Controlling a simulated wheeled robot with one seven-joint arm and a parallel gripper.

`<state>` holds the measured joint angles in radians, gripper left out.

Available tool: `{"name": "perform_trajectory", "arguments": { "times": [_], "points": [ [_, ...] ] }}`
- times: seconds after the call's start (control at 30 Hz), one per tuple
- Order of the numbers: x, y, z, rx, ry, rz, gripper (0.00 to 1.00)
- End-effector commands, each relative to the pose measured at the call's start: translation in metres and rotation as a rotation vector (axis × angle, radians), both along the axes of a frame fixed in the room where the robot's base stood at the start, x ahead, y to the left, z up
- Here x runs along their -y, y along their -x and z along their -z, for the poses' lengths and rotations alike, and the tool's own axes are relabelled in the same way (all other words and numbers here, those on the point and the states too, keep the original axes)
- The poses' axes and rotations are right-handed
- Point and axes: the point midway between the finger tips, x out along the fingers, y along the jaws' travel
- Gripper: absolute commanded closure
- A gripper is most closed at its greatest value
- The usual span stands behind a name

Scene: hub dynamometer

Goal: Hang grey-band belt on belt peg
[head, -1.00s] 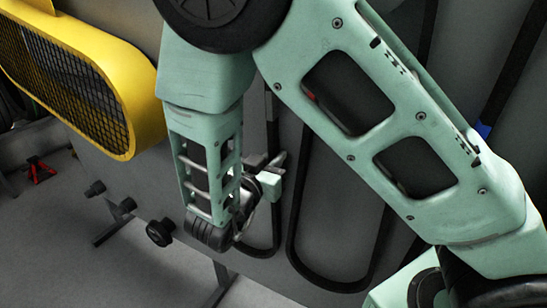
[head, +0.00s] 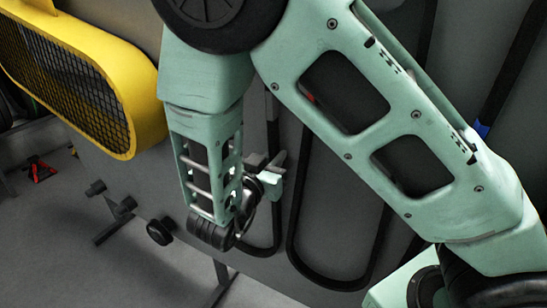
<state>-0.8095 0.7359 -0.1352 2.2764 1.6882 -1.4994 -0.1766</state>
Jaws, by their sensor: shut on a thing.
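My gripper (head: 270,178) is left of centre, at the end of my arm and in front of a grey upright panel. It is shut on a thin black belt (head: 277,228), whose loop hangs below the jaws and runs up behind them. I take this for the grey-band belt, but no grey band shows clearly. My forearm and wrist hide part of the belt. I cannot make out the belt peg for certain; small grey parts sit close to the jaws.
A larger black belt loop (head: 335,284) hangs just right of the held one. A belt with a blue band (head: 482,129) hangs at the far right. A yellow guard with mesh (head: 131,146) stands at left. Black knobs (head: 160,231) stick out below it.

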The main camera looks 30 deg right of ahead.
Motion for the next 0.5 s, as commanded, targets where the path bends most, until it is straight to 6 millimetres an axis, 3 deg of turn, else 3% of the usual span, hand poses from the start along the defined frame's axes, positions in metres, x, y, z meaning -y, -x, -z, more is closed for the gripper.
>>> {"name": "perform_trajectory", "arguments": {
  "times": [0.03, 0.5],
  "points": [
    [0.0121, -0.0007, 0.0048, -0.009, 0.0, 0.025, 1.0],
    [0.0122, -0.0006, 0.0127, -0.008, 0.0, 0.026, 1.0]
  ]
}}
